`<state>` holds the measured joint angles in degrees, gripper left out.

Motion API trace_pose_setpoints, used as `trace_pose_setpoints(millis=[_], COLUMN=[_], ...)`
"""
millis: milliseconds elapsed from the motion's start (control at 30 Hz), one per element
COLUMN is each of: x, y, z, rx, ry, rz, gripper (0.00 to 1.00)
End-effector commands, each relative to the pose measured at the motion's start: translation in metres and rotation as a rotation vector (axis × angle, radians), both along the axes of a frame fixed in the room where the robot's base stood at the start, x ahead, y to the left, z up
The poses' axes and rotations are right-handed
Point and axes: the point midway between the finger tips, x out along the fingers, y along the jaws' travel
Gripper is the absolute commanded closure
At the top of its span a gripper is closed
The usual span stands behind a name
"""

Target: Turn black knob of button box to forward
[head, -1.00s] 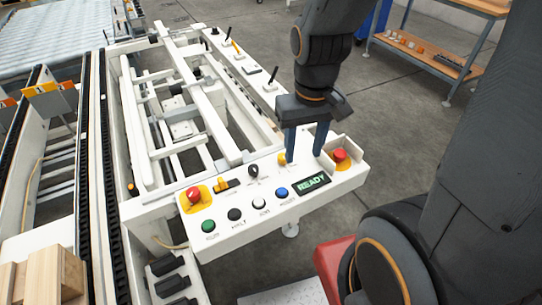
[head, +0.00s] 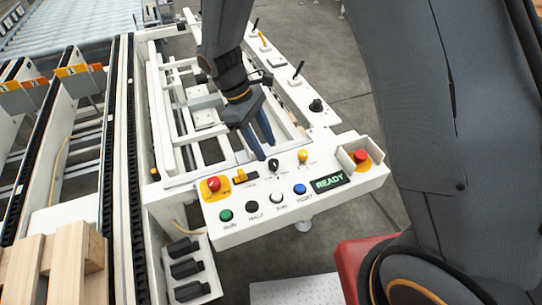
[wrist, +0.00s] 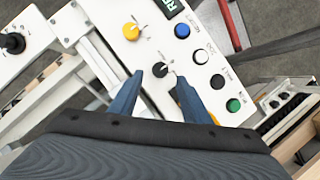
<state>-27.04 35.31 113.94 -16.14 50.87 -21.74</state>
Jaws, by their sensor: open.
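The white button box (head: 225,233) stands at the front of the frame in the head view. Its black knob (head: 273,164) is near the back edge of the panel, left of a yellow knob (head: 303,155). My gripper (head: 266,150) is open, with blue fingers pointing down just behind the black knob in the head view. In the wrist view the black knob (wrist: 160,70) shows between the two fingertips, with a gap on both sides. I cannot tell whether the fingertips are level with it, or which label its pointer faces.
Green (head: 225,215), black (head: 252,207), white (head: 277,198) and blue (head: 299,189) buttons line the front of the panel. A red emergency button (head: 214,184) is at the left and another (head: 362,156) at the right in a raised guard. The display (head: 330,183) reads READY.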

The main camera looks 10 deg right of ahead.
Motion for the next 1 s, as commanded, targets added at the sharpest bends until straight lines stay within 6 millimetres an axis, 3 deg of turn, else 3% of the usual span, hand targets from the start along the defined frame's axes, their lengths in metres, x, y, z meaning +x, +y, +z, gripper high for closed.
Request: trace_pose_setpoints(millis=[300,733,1000], x=[-0.009,-0.011,-0.011], y=[-0.016,-0.019,-0.019], z=[-0.041,-0.051,-0.051], rx=[0.000,0.002,0.002], ry=[0.001,-0.001,-0.001], rz=[-0.003,-0.003,-0.003], gripper=[0.57,0.57,0.98])
